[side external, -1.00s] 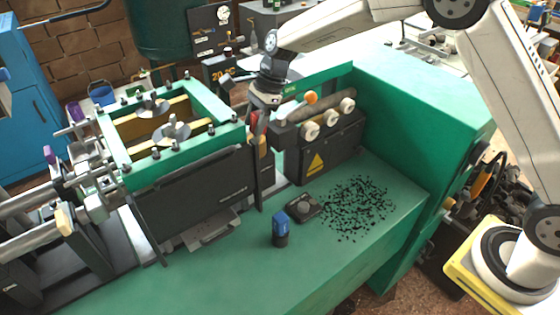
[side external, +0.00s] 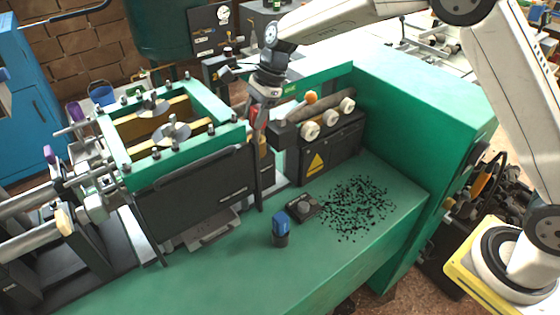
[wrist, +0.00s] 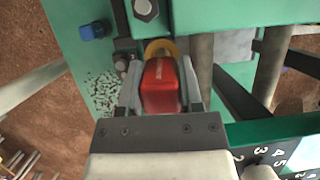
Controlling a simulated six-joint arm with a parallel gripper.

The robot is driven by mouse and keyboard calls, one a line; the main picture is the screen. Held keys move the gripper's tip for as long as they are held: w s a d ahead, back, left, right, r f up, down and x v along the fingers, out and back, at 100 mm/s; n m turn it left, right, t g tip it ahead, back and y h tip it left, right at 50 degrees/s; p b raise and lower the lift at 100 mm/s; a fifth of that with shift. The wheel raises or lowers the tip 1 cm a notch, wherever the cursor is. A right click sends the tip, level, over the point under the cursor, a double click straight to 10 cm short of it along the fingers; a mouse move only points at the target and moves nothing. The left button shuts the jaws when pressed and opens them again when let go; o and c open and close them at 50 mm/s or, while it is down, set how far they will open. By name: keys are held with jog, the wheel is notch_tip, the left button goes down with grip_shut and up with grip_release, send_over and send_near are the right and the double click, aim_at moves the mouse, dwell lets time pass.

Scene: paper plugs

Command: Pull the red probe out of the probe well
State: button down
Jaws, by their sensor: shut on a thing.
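The red probe (wrist: 160,88) sits between the two fingers of my gripper (wrist: 160,98) in the wrist view, and the gripper is shut on it. In the side view my gripper (side external: 260,116) points down beside the green-framed press, and the red probe (side external: 255,116) shows only in part. A tan piece (side external: 262,146) stands just below it. A yellow ring (wrist: 160,47) shows beyond the probe's end in the wrist view. The inside of the probe well is hidden, so I cannot tell how much of the probe is still in it.
A black panel with white knobs (side external: 328,120) and a warning triangle stands close right of my gripper. The green-framed press (side external: 120,157) is close left. A blue-capped cylinder (side external: 280,230), a small dark box (side external: 303,207) and black scraps (side external: 358,206) lie on the green bench in front.

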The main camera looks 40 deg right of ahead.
jog(key=shift+r, duration=1.35)
dwell(0.3)
jog(key=shift+r, duration=1.35)
jog(key=shift+r, duration=0.15)
